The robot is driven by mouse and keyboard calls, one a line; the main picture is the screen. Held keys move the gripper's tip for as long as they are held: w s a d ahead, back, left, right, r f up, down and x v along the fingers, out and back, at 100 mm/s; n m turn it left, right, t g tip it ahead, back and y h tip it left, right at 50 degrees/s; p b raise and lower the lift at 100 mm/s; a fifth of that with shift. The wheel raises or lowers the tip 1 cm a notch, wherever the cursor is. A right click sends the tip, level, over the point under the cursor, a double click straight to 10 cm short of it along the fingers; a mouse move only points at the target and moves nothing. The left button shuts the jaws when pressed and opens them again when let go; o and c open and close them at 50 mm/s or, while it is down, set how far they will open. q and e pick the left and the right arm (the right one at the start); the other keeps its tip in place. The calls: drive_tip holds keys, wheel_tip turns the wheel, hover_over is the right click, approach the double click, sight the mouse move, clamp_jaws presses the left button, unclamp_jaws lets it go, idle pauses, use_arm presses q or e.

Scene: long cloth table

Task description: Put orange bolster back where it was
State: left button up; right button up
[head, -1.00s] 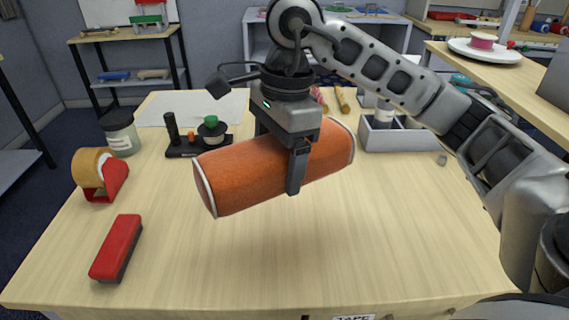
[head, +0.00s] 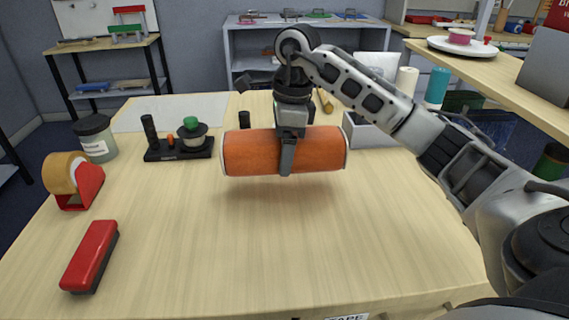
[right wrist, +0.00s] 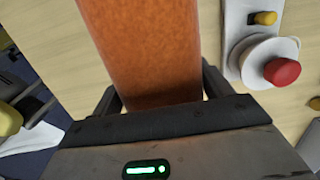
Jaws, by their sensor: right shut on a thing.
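The orange bolster (head: 250,153) is a thick cylinder with pale-edged ends. It lies level across my right gripper (head: 287,172), which is shut on its middle from above. A shadow on the table below suggests the bolster is held a little above the surface. In the right wrist view the bolster (right wrist: 150,45) fills the space between the two fingers of the gripper (right wrist: 162,90). My left gripper is not in view.
On the wooden table (head: 230,255) are a red block-like tool (head: 90,255), a tape dispenser (head: 72,180), a jar (head: 95,138), a black stand with a green knob (head: 180,145) and a grey bin (head: 368,132). The table's middle front is clear.

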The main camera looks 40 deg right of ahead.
drive_tip(key=shift+w+d+f, duration=0.3)
drive_tip(key=shift+w+f, duration=0.05)
drive_tip(key=shift+f, duration=0.2)
drive_tip(key=shift+w+d+f, duration=0.1)
drive_tip(key=shift+d+f, duration=0.05)
drive_tip(key=shift+f, duration=0.85)
drive_tip(key=shift+w+d+f, duration=0.1)
drive_tip(key=shift+d+f, duration=0.05)
drive_tip(key=shift+f, duration=0.8)
drive_tip(key=shift+f, duration=0.15)
drive_tip(key=o, duration=1.1)
